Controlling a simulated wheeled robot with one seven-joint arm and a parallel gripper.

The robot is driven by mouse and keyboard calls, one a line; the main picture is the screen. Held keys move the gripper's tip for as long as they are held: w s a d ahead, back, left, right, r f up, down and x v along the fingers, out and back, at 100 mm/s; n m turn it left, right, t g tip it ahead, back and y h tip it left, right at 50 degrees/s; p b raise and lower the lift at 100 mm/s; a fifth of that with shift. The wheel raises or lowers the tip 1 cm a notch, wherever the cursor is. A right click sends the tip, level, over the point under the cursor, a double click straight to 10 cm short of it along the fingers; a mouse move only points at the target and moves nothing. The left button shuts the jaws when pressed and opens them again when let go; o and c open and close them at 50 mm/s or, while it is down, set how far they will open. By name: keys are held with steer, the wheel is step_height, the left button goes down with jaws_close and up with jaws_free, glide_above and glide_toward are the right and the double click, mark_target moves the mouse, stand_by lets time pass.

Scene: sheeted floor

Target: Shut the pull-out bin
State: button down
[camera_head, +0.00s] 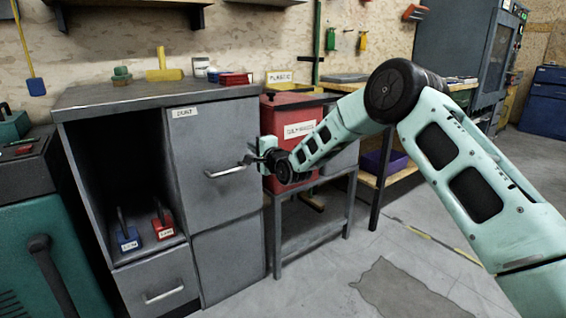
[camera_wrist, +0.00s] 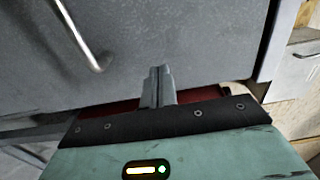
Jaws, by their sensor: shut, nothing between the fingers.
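The pull-out bin's grey front (camera_head: 212,140) is the upper right panel of the grey cabinet, with a paper label at its top and a bar handle (camera_head: 226,172). It looks nearly in line with the panel below; any small gap is hard to judge. My gripper (camera_head: 252,161) is shut and empty, close to the front's right edge, beside the handle's right end. In the wrist view the closed fingers (camera_wrist: 157,84) lie over the grey front (camera_wrist: 190,45), with the handle (camera_wrist: 84,38) at upper left. I cannot tell whether they touch it.
A red bin (camera_head: 292,116) on a metal stand (camera_head: 312,240) is right of the cabinet, behind my gripper. An open cubby (camera_head: 110,165) holds blue and red tools. A small drawer (camera_head: 158,286) is below it. The floor at front right is free, with a dark sheet (camera_head: 405,290).

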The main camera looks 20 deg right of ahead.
steer(key=p+v, duration=0.3)
steer(key=v, duration=0.8)
steer(key=s+a+n+g, duration=0.5)
steer(key=s+a+n, duration=0.1)
steer(key=s, duration=0.4)
steer(key=s+a+n+g, duration=0.5)
steer(key=s+a+n, duration=0.15)
steer(key=s, duration=0.45)
steer(key=s+d+n+g+h, duration=0.25)
steer(key=s+n+g, duration=0.2)
steer(key=s, duration=0.95)
steer(key=s+d+n+g+h, duration=0.25)
steer(key=s+n, duration=0.25)
steer(key=s, duration=0.9)
step_height(320, 180, up, 32)
steer(key=s+d+p, duration=0.1)
steer(key=p, duration=3)
steer(key=shift+d+r, duration=0.2)
